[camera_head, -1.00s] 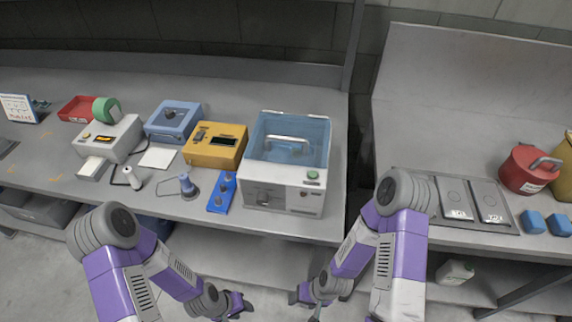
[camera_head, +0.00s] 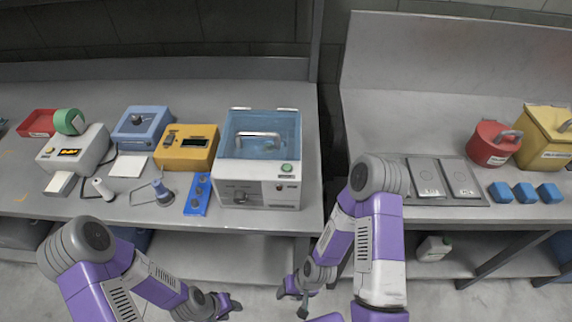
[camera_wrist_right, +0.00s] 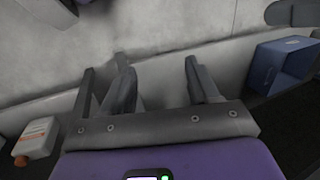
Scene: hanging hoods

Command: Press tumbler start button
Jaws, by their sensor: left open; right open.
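A white-grey machine with a clear blue lid and a bar handle (camera_head: 258,160), which I take to be the tumbler, stands near the right end of the left bench. A green button (camera_head: 287,168) sits on its front right top edge, and a small reddish spot shows on its front face below. My left gripper (camera_head: 226,306) is low in front of the bench, left of the machine, open and empty. My right gripper (camera_head: 296,294) is low in front of the bench, below the machine and apart from it. In the right wrist view its fingers (camera_wrist_right: 160,80) are spread with nothing between them.
Left of the machine are a blue strip with knobs (camera_head: 198,194), a yellow device (camera_head: 187,147) and a blue box (camera_head: 143,128). A gap separates the left bench from the right bench, which holds a plate (camera_head: 443,203), red pot (camera_head: 491,145) and blue cubes (camera_head: 525,192).

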